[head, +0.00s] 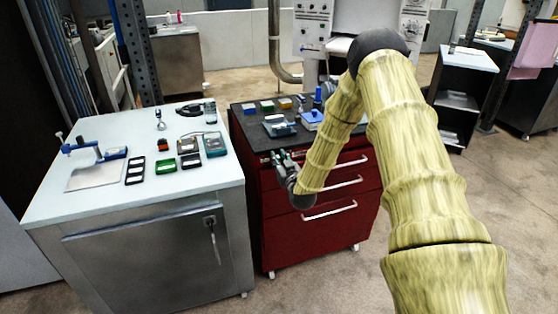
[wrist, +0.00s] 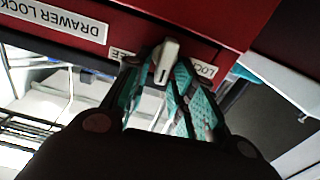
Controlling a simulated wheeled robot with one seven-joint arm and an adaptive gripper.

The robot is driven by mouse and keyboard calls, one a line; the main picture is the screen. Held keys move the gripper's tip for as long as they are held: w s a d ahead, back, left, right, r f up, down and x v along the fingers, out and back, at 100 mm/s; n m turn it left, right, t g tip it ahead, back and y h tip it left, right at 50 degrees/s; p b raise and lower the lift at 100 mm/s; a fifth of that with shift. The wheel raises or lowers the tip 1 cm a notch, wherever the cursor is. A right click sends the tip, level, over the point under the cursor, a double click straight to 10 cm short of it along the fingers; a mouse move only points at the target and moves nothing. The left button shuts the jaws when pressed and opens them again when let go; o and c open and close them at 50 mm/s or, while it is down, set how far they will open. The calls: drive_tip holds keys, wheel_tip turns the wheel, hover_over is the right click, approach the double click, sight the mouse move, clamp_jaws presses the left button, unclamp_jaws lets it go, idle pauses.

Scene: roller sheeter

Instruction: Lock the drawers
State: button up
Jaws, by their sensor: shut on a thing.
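The red drawer cabinet (head: 310,238) stands in the middle of the head view, its drawers flush with the front as far as I can see. In the wrist view, a small pale lock lever (wrist: 167,54) sticks out of the red panel (wrist: 150,22). A label reading "DRAWER LOCK" (wrist: 66,22) is to its left. A partly covered label, seemingly "FREE" (wrist: 121,55), is just left of the lever, and "LOCK" (wrist: 204,68) is just right. My gripper (wrist: 168,75) has its teal-padded fingers shut on the lever. In the head view my gripper (head: 281,160) is at the cabinet's upper left front; the lever is hidden there.
A grey metal cabinet (head: 150,262) with tools on its white top stands close on the left. Small boxes and devices, including a blue one (head: 312,117), sit on the red cabinet's dark top (head: 255,138). Open floor (head: 345,268) lies in front.

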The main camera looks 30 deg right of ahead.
drive_tip(key=shift+w+a+f+n+b, duration=0.1)
drive_tip(key=shift+a+f+n+b, duration=0.25)
drive_tip(key=shift+n+b, duration=1.95)
drive_tip(key=shift+w+a+f+n+b, duration=0.2)
drive_tip(key=shift+n+b, duration=0.9)
drive_tip(key=shift+n, duration=2.35)
drive_tip(key=shift+s+a+f+n+b, duration=0.1)
drive_tip(key=shift+a+f+n+b, duration=0.35)
drive_tip(key=shift+n+b, duration=1.85)
drive_tip(key=shift+d+n+p, duration=0.1)
drive_tip(key=shift+n+p, duration=0.45)
drive_tip(key=shift+n, duration=0.1)
drive_tip(key=o, duration=0.7)
drive_tip(key=v, duration=1.2)
